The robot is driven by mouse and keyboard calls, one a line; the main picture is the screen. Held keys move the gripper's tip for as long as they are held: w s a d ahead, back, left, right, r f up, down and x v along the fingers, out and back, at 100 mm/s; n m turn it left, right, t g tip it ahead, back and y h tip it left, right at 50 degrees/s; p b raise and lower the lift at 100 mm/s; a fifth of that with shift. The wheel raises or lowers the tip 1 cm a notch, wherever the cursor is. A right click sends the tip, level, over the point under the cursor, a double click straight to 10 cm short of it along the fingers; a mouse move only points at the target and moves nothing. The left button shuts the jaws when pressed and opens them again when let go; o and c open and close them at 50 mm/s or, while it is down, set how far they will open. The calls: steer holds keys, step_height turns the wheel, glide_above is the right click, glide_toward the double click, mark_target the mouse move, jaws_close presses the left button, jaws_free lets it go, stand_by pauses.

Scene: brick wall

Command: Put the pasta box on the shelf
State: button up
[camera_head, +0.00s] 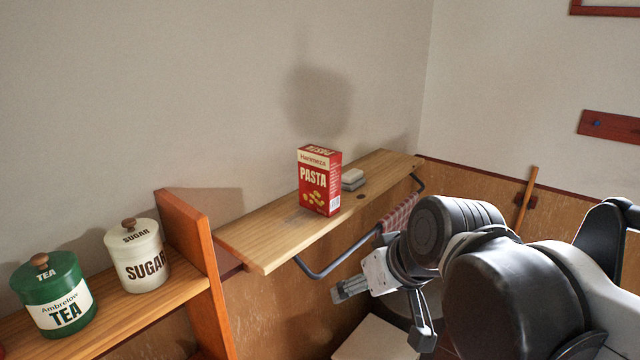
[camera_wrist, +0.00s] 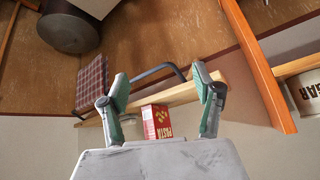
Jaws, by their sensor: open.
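The pasta box (camera_head: 315,182) is red with white lettering and stands upright on the wooden wall shelf (camera_head: 258,248). It rests near the middle of the shelf, and nothing touches it. My gripper (camera_head: 385,312) is open and empty, lower than the shelf and to the right of the box in the head view. In the wrist view my gripper (camera_wrist: 161,80) has its fingers spread. The pasta box (camera_wrist: 156,122) shows between them, beyond the fingers and partly hidden by my gripper's body. The shelf's edge (camera_wrist: 180,95) also runs across behind the fingers.
A pale stacked item (camera_head: 352,180) lies behind the box. A metal rail (camera_head: 325,273) with a checked towel (camera_head: 400,213) hangs under the shelf front. A wooden upright (camera_head: 190,245) separates the shelf from sugar (camera_head: 137,256) and tea (camera_head: 54,292) canisters. The shelf's right part is mostly clear.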

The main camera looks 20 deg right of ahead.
steer(key=w+d+r+n+t+y, duration=0.1)
steer(key=w+r+n+y, duration=0.1)
steer(key=w+r, duration=0.35)
steer(key=w+d+r+n+y, duration=0.1)
steer(key=w+r+y, duration=0.15)
steer(key=w, duration=0.65)
steer(key=n+t+y+b, duration=0.1)
steer(key=n+t+y, duration=0.1)
steer(key=n+t, duration=0.1)
glide_toward(331, 154)
steer(key=p+x, duration=0.1)
steer(key=x, duration=0.7)
steer(key=shift+a, duration=0.15)
steer(key=shift+d+f+p+x, duration=0.15)
steer(key=shift+p+x, duration=0.3)
steer(key=shift+x, duration=1.1)
steer(key=shift+d+f+p+x, duration=0.1)
steer(key=shift+p+x, duration=0.3)
steer(key=shift+x, duration=1.15)
steer(key=shift+c, duration=0.5)
steer(key=shift+r, duration=0.1)
jaws_close()
